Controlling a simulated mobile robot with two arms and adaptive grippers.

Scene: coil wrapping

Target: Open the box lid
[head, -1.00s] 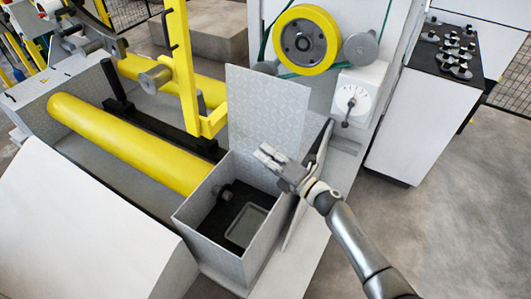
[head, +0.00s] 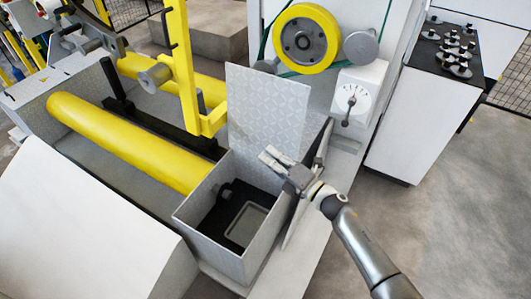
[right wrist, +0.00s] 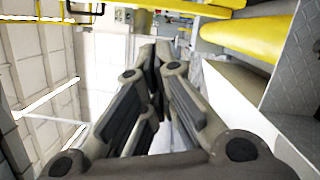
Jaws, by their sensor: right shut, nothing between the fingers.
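The box (head: 222,250) is a grey metal bin with an open top, and its dark inside shows a light rectangular frame on the floor. Its patterned lid (head: 266,112) stands upright at the back edge. My right gripper (head: 268,156) is over the box's right rear part, in front of the lid, with its fingers together and empty. In the right wrist view the fingertips (right wrist: 155,50) meet. Whether the gripper touches the lid cannot be told.
Yellow rollers (head: 125,142) lie left of the box, with a yellow upright post (head: 182,65) beside them. A machine with a yellow wheel (head: 306,40) and a dial (head: 350,100) stands behind. Floor (head: 450,220) at the right is clear.

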